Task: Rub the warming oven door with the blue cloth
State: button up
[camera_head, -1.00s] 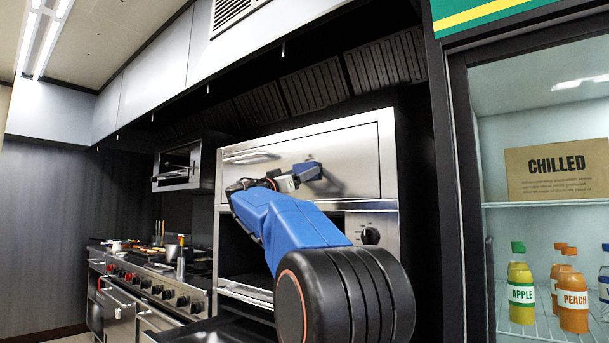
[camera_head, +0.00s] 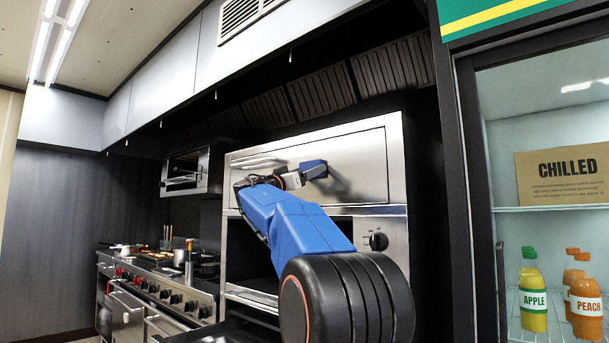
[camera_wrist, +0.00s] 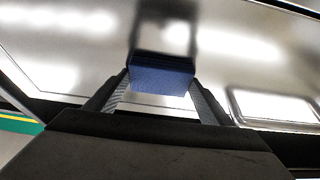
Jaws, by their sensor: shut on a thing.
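The warming oven door (camera_head: 362,165) is a shiny steel panel with a bar handle (camera_head: 258,163) at its left, and it is shut. The blue cloth (camera_head: 314,168) is a small folded block against the door's upper middle. My gripper (camera_head: 300,177) is shut on the cloth, to the right of the handle. In the wrist view the cloth (camera_wrist: 162,76) sits between both fingers, and its reflection in the door (camera_wrist: 60,60) meets its far edge. It appears to touch the door. My arm hides part of the oven's lower front.
A black knob (camera_head: 378,241) is below the door at right. A glass-fronted fridge with juice bottles (camera_head: 533,300) stands at the right. A range (camera_head: 165,285) with pans and a small wall oven (camera_head: 188,172) are at the left. A hood overhangs above.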

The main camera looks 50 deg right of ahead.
aim_at(339, 165)
jog(key=shift+s+d, duration=0.15)
jog(key=shift+s, duration=1.6)
jog(key=shift+s+d, duration=0.15)
jog(key=shift+s, duration=1.65)
jog(key=shift+s+d, duration=0.15)
jog(key=shift+s, duration=1.6)
jog(key=shift+w, duration=0.1)
jog(key=w+a, duration=0.1)
jog(key=w, duration=1)
jog(key=shift+a, duration=0.15)
jog(key=shift+s+a, duration=0.2)
jog(key=shift+a, duration=2.7)
